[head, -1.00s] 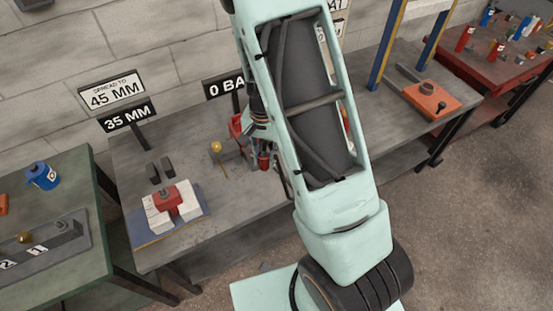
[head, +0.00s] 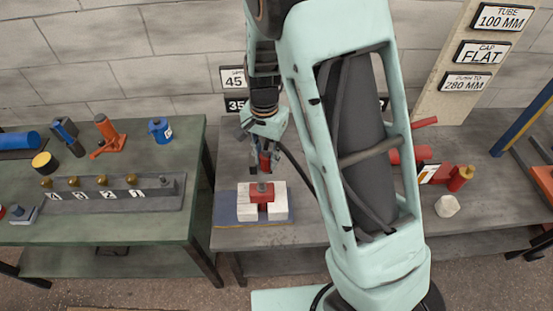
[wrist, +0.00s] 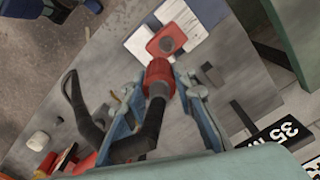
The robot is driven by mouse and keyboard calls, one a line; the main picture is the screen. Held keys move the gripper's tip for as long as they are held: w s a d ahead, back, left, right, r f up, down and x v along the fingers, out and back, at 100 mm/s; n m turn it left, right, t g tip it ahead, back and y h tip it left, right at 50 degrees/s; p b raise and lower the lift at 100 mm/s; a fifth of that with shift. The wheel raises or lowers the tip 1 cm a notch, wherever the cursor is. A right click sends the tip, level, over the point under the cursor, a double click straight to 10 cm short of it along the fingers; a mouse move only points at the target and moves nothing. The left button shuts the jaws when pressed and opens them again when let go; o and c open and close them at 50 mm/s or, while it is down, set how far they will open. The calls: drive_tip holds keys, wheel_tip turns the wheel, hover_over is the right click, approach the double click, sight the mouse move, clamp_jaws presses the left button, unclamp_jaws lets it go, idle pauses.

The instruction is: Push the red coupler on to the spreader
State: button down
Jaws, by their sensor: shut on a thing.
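My gripper (head: 265,150) is shut on the red coupler (head: 265,161), which points down with a black hose trailing from it. In the wrist view the coupler (wrist: 158,73) sits between the two fingers (wrist: 162,88). The spreader (head: 262,193) is a red block with a round grey stub on top, set between two white blocks. It also shows in the wrist view (wrist: 155,47), just beyond the coupler. The coupler is over the spreader and looks a little apart from it; the exact gap is hard to tell.
The white blocks stand on a blue mat (head: 224,210) on the grey bench (head: 290,236). Signs (head: 234,78) stand behind, partly hidden by my arm. A green bench (head: 130,225) with several tools is at left. A whitish lump (head: 447,206) and red parts lie at right.

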drive_tip(key=shift+w+a+r, duration=0.1)
drive_tip(key=shift+a+r, duration=0.15)
drive_tip(key=shift+a, duration=0.65)
drive_tip(key=shift+f, duration=0.1)
drive_tip(key=shift+f+b, duration=2.15)
drive_tip(key=shift+f, duration=0.7)
drive_tip(key=shift+f+b, duration=1.5)
drive_tip(key=shift+f, duration=0.5)
drive_tip(key=c, duration=1.5)
unclamp_jaws()
wheel_tip(320, 180, up, 12)
drive_tip(key=shift+r, duration=0.1)
